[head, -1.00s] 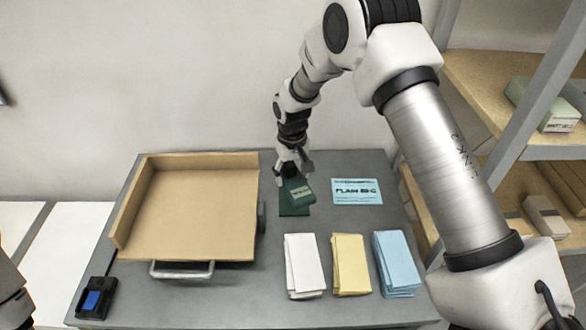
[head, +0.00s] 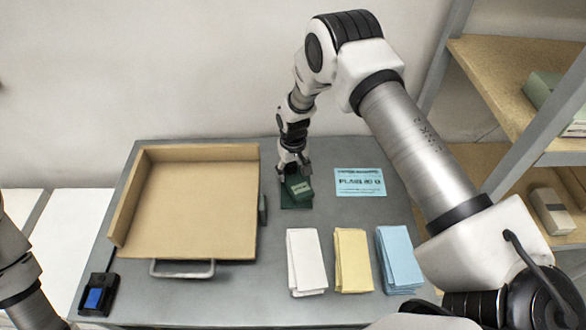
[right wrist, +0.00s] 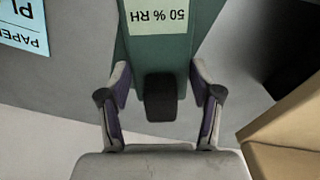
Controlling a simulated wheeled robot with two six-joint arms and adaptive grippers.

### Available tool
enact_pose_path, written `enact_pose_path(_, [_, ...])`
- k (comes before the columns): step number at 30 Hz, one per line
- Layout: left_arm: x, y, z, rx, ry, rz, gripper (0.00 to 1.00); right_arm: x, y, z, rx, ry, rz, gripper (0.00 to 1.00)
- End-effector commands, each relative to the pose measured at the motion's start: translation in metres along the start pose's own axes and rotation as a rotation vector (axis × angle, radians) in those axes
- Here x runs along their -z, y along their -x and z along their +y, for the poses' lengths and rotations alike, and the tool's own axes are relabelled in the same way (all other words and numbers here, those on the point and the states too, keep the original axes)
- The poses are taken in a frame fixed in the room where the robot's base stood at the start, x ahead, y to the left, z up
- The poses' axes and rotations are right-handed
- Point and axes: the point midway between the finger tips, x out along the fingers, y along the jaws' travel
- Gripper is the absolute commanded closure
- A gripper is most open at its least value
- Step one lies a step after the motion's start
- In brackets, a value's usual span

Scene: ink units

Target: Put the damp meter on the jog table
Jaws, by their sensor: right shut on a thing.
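The damp meter (head: 301,188) is a green block with a pale label; it stands by a dark green pad (head: 296,204) on the grey table. My right gripper (head: 293,168) is above it and shut on it. In the right wrist view the meter (right wrist: 160,52) reads "50 % RH" and its black end sits between the fingers. Whether it touches the pad cannot be told. The jog table (head: 205,200), a tan board with raised walls at the left and back, stands left of the meter; its surface is empty. My left gripper is out of view.
A blue paper label (head: 360,182) lies right of the meter. White (head: 307,262), yellow (head: 352,262) and blue (head: 398,260) paper stacks lie in front. A black device with a blue top (head: 97,295) sits at the front left. Shelves (head: 500,80) stand at the right.

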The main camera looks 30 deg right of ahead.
Motion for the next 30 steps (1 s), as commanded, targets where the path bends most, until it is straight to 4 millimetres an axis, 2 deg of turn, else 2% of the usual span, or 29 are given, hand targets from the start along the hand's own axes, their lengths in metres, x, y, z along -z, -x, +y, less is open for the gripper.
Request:
enact_pose_path(5, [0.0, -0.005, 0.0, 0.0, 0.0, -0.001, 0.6, 0.0, -0.005, 0.0, 0.0, 0.0, 0.0, 0.86])
enact_pose_path(6, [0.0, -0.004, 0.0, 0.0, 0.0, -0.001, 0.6, 0.0, -0.004, 0.0, 0.0, 0.0, 0.0, 0.29])
enact_pose_path(8, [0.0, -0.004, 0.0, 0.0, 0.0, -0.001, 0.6, 0.0, -0.004, 0.0, 0.0, 0.0, 0.0, 0.11])
enact_pose_path(17, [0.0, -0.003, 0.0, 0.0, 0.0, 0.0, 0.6, 0.0, -0.003, 0.0, 0.0, 0.0, 0.0, 0.11])
enact_pose_path(20, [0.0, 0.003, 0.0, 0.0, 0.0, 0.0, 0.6, 0.001, 0.005, 0.0, 0.0, 0.0, 0.001, 0.11])
enact_pose_path(21, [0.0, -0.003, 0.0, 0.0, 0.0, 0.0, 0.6, 0.001, 0.006, 0.0, 0.0, 0.0, 0.003, 0.11])
enact_pose_path(25, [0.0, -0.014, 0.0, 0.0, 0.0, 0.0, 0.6, 0.002, 0.031, 0.0, 0.0, 0.0, 0.005, 0.11])
enact_pose_path(30, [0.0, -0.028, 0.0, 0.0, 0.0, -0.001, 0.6, 0.001, 0.076, 0.0, 0.001, 0.0, 0.005, 0.11])
